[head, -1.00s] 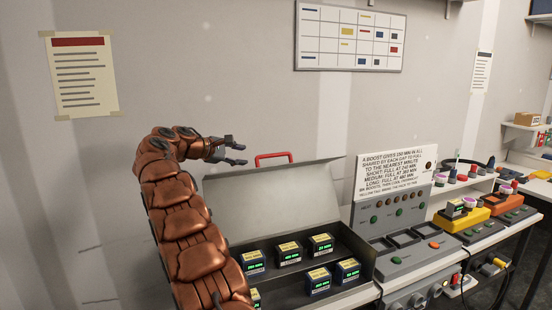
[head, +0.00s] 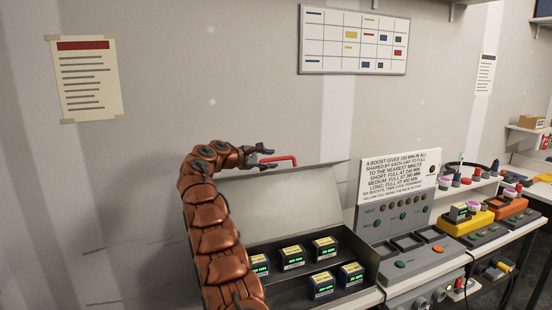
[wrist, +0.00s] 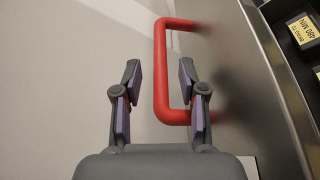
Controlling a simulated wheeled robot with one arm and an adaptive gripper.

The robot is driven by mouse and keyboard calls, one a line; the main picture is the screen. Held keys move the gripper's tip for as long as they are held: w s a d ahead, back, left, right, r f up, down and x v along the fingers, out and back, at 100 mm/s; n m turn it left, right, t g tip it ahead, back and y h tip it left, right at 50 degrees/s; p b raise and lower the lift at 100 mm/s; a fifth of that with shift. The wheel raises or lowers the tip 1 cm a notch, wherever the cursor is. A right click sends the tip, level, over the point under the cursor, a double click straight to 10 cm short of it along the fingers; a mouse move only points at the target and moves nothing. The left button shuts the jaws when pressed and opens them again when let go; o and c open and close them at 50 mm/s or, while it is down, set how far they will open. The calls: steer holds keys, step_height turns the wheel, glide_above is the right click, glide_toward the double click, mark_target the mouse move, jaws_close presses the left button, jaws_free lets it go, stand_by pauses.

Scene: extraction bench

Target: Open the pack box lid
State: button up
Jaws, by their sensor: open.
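The pack box (head: 365,262) is a dark open tray with its grey lid (head: 285,200) standing raised at the back, leaning towards the wall. A red handle (head: 284,160) sits on the lid's upper edge. My gripper (head: 268,155) is at the handle, from its left. In the wrist view my gripper (wrist: 158,85) is open, and the long bar of the red handle (wrist: 160,70) shows between its two fingers. The handle's near end passes behind the right finger. I cannot tell whether a finger touches it. My arm hides the box's left part.
Several labelled packs (head: 323,247) sit in the box. A grey panel with slots (head: 405,255) and a white instruction sign (head: 398,172) stand right of it. Yellow (head: 465,222) and orange (head: 508,205) units are farther right. The wall is close behind the lid.

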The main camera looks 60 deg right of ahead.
steer(key=shift+p+x, duration=0.7)
steer(key=shift+x, duration=0.95)
steer(key=shift+f, duration=0.1)
steer(key=shift+c, duration=0.3)
jaws_close()
